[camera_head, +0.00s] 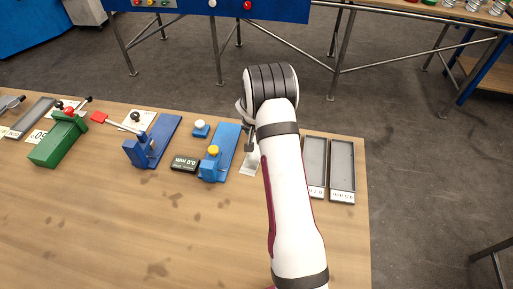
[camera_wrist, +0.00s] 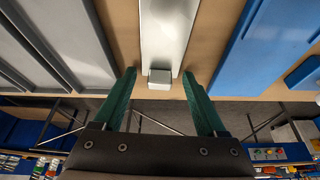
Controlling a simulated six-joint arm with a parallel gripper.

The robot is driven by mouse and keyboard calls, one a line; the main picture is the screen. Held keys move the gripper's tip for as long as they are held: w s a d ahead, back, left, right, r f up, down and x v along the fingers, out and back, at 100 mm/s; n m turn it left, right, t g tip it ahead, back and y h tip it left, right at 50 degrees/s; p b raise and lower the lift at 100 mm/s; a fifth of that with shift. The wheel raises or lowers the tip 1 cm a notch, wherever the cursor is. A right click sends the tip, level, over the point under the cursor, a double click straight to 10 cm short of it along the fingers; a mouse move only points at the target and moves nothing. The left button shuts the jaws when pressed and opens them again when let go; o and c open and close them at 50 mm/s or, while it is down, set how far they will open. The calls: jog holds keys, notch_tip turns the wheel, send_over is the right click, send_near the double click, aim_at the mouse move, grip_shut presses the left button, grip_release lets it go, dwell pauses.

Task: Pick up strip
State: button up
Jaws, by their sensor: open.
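The strip (camera_wrist: 168,35) is a pale grey flat piece on the wooden table, running up the middle of the wrist view. In the head view part of the strip (camera_head: 250,164) shows just left of my arm, which hides the rest. A small light block (camera_wrist: 159,77) is at the strip's near end. My gripper (camera_wrist: 158,73) is open, with its two green fingers apart on either side of the strip's near end and nothing held. I cannot tell how high the fingertips are above the table. In the head view my arm mostly hides the gripper.
Grey trays with size labels (camera_head: 342,166) stand right of my arm. Further left are another blue tool (camera_head: 152,142) and a green one (camera_head: 58,143). The front of the table (camera_head: 130,230) is clear.

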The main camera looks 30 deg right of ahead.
jog(key=c, duration=1.1)
jog(key=shift+c, duration=0.2)
jog(key=r, duration=0.4)
jog(key=shift+s+d+r, duration=0.25)
jog(key=shift+s+r, duration=0.05)
jog(key=shift+r, duration=0.05)
jog(key=s+d+r, duration=0.5)
jog(key=s+r, duration=0.1)
jog(key=s, duration=0.3)
notch_tip(320, 180, up, 7)
jog(key=shift+s+d+r, duration=0.2)
jog(key=shift+d, duration=0.05)
jog(key=shift+w, duration=0.1)
